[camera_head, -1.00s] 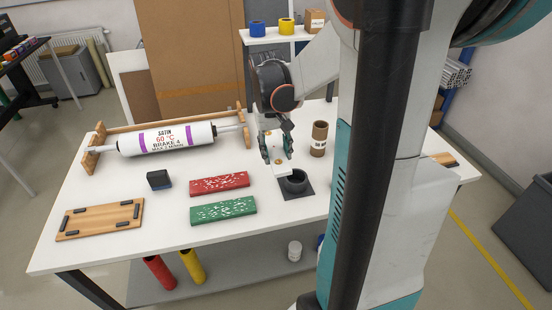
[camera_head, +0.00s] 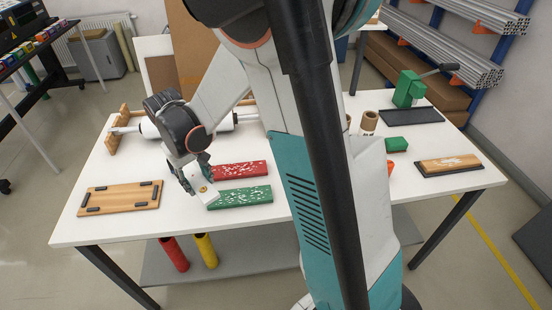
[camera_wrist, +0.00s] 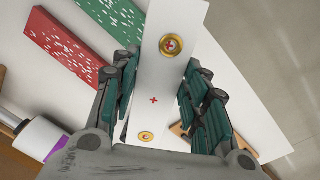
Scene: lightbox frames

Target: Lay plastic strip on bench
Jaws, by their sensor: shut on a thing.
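The plastic strip (camera_head: 203,190) is white with brass eyelets and a small red cross. My gripper (camera_head: 190,172) is shut on it, over the bench left of the red and green blocks. In the wrist view the strip (camera_wrist: 170,75) runs lengthwise between the teal-padded fingers of my gripper (camera_wrist: 157,100). The white bench (camera_head: 130,170) lies below. I cannot tell whether the strip touches it.
A speckled green block (camera_head: 240,197) and red block (camera_head: 240,170) lie just right of the strip. A wooden board (camera_head: 120,198) lies to the left. A white roller (camera_head: 150,130) on a wooden stand is behind, partly hidden by my arm.

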